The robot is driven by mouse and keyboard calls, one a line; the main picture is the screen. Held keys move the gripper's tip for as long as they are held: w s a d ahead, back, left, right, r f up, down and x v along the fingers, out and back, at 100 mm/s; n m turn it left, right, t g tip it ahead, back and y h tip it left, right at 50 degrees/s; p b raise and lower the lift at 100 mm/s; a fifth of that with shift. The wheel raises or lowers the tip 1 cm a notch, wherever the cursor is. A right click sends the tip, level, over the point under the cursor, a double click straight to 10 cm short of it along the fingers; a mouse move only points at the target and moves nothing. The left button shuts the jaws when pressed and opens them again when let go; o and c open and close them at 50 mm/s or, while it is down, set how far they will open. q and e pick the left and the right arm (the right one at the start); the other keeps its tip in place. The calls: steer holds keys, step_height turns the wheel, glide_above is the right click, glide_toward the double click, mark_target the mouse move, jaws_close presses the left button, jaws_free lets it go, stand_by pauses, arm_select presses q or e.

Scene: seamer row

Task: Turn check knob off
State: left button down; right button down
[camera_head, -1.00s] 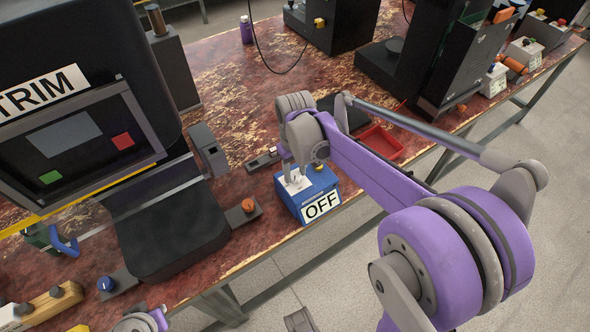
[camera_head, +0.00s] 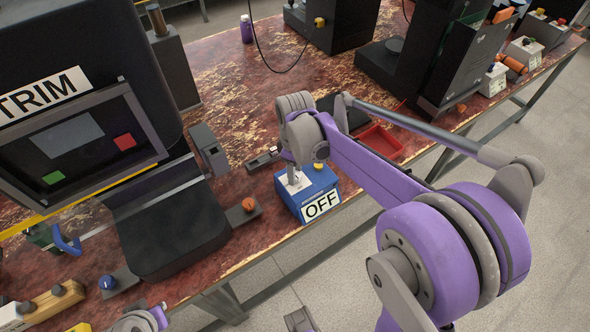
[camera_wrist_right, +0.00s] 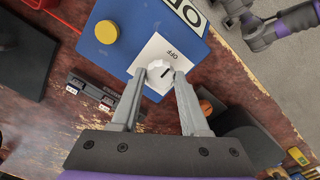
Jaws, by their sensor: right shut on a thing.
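My right gripper (camera_wrist_right: 157,78) is shut on this knob, one finger on each side. In the head view the right gripper (camera_head: 293,178) reaches down onto the box and largely hides the knob. Part of my left arm (camera_head: 140,321) shows at the bottom; its fingers cannot be made out.
A yellow button (camera_wrist_right: 106,32) sits on the same box. An orange knob (camera_head: 249,205) is to the left, beside a dark machine with a "TRIM" sign (camera_head: 42,91). A red tray (camera_head: 380,142) lies behind my right arm. Open floor lies in front of the table.

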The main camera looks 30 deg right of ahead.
stand_by(0.4)
steer(key=shift+c, duration=2.1)
jaws_free()
step_height(320, 180, up, 11)
steer(key=p, duration=0.1)
steer(key=shift+f, duration=0.1)
steer(key=s+a+f+m+t+p, duration=0.2)
steer(key=s+a+m, duration=0.1)
steer(key=s, duration=0.4)
steer(key=s+a+f+m+t+p, duration=0.1)
steer(key=s+a+m+t+p, duration=0.1)
steer(key=s, duration=0.6)
steer(key=a+m+t, duration=0.1)
steer(key=m, duration=0.1)
steer(key=shift+s+a+f+m+p, duration=0.25)
steer(key=shift+a+f+m+p, duration=0.05)
steer(key=shift+f+p, duration=0.1)
